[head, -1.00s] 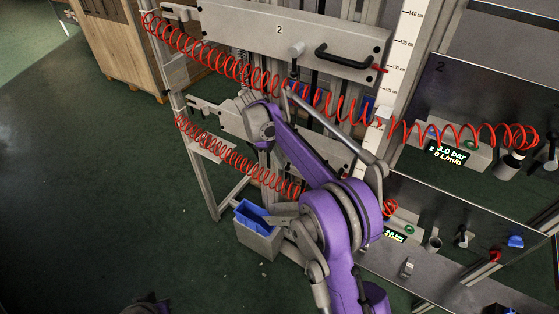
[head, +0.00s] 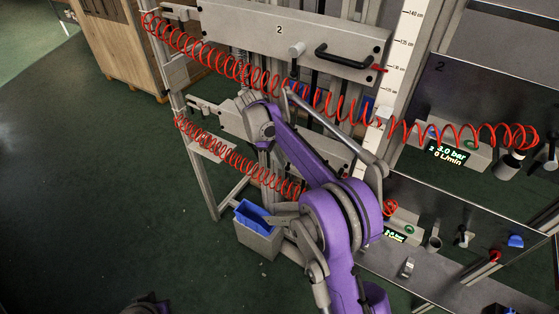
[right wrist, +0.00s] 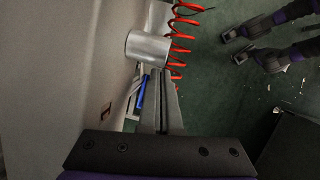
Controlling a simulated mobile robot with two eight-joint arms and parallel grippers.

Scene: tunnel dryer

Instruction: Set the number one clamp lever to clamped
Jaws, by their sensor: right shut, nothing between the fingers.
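The number one clamp lever cannot be made out in the head view, where my right arm covers much of the lower grey plate (head: 232,121). In the right wrist view a round metal knob (right wrist: 148,47) stands out from a pale panel (right wrist: 60,70); I take it for that lever's end, but its setting cannot be told. My right gripper (right wrist: 161,72) is shut and empty, its tips at the lower right edge of the knob; contact cannot be told.
Red coiled hoses (head: 225,150) hang across the front of the rack. The upper plate marked 2 (head: 245,30) carries a knob (head: 297,48) and a black handle (head: 345,58). The blue bin (head: 249,214) sits below. Gauge panels stand right; green floor is open left.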

